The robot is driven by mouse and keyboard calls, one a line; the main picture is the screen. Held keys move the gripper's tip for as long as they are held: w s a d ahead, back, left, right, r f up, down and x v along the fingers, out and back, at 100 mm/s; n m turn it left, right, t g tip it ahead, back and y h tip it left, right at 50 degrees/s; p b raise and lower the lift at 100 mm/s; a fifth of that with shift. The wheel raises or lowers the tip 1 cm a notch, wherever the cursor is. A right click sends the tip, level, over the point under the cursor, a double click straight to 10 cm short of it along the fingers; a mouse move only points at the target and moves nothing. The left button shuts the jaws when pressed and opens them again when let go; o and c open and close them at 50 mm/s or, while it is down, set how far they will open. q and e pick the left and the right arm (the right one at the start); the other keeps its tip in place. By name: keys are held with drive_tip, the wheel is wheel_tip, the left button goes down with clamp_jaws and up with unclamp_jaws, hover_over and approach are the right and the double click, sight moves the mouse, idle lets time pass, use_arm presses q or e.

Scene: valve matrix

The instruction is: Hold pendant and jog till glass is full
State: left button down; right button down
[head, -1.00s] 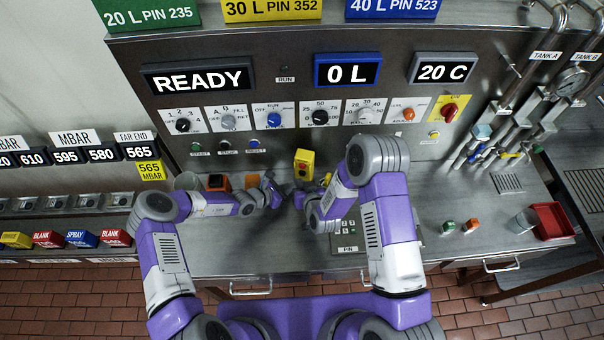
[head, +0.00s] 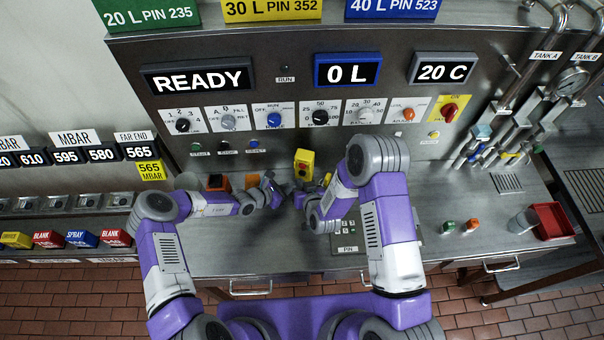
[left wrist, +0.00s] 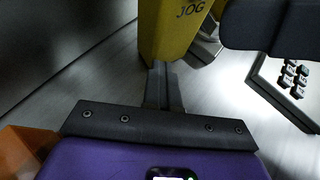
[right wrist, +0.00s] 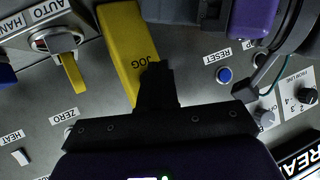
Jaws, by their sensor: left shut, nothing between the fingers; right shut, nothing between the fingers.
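A glass (head: 522,222) stands at the right of the bench.
The panel displays read READY (head: 202,80), 0 L (head: 346,72) and 20 C (head: 443,69). A keypad (head: 349,229) lies on the bench beside my right arm. A red bin (head: 556,221) stands beside the glass. Valves and pipes (head: 535,90) are at the far right.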

idle(0.7)
drive_tip(key=shift+w+d, duration=0.15)
drive_tip(key=shift+w, duration=0.25)
drive_tip(key=shift+w+d, duration=0.2)
drive_tip(key=shift+w, duration=0.4)
idle(0.7)
drive_tip(key=shift+s, duration=0.15)
idle(2.4)
drive_tip(key=shift+s+a, duration=0.35)
drive_tip(key=shift+s, duration=0.55)
drive_tip(key=shift+s+a, duration=0.3)
drive_tip(key=shift+s, duration=0.5)
drive_tip(key=shift+s+a, duration=0.25)
drive_tip(key=shift+s, duration=0.5)
drive_tip(key=shift+s+a, duration=0.3)
drive_tip(key=shift+s, duration=0.5)
